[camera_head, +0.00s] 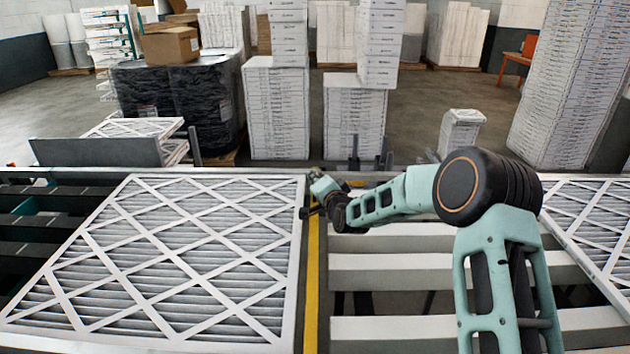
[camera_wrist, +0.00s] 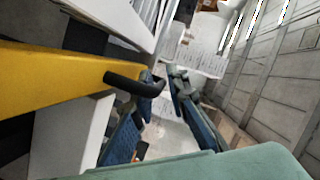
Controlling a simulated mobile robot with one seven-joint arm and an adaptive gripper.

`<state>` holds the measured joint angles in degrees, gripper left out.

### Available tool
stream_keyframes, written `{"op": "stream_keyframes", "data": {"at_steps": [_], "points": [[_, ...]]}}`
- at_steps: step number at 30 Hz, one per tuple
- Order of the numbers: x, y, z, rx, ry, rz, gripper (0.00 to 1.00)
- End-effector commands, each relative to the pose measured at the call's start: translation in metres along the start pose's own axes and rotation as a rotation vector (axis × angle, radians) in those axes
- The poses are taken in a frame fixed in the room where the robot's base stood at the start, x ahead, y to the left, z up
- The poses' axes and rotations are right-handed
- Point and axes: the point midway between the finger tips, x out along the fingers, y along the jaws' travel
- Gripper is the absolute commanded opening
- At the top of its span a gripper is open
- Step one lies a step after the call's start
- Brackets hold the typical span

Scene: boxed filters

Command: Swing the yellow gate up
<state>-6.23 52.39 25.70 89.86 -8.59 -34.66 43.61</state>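The yellow gate (camera_head: 312,270) is a long narrow bar lying beside the right edge of a large white-framed filter (camera_head: 170,255) in the head view. In the wrist view the yellow gate (camera_wrist: 45,80) fills the left side, and a black handle (camera_wrist: 130,84) sticks out from it toward my fingers. My gripper (camera_head: 318,192) is at the far end of the gate. In the wrist view my gripper (camera_wrist: 164,82) has its blue-padded fingers apart, with the handle's end overlapping the left fingertip. I cannot tell whether they touch.
Pale slats (camera_head: 425,270) with gaps lie right of the gate, and another filter (camera_head: 600,215) is at the far right. Stacks of white boxes (camera_head: 355,120) and a black-wrapped pallet (camera_head: 180,95) stand beyond the conveyor.

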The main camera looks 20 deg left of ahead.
Motion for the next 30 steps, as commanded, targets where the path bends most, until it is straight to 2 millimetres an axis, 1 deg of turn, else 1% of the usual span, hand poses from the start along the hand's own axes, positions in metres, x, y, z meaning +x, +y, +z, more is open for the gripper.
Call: {"op": "stream_keyframes", "data": {"at_steps": [2, 3, 6, 7, 20, 30], "points": [[-0.0001, 0.0001, 0.0000, 0.000, 0.000, 0.000, 0.14], [-0.0001, 0.0000, 0.0000, 0.000, 0.000, 0.000, 0.12], [-0.0002, 0.0000, -0.0001, 0.000, 0.000, 0.000, 0.01], [-0.0002, 0.0000, -0.0001, 0.000, 0.000, 0.000, 0.00], [-0.0002, -0.0004, -0.0007, 0.000, 0.000, 0.001, 0.00], [0.0034, -0.0018, -0.0083, 0.007, -0.012, 0.017, 0.00]]}}
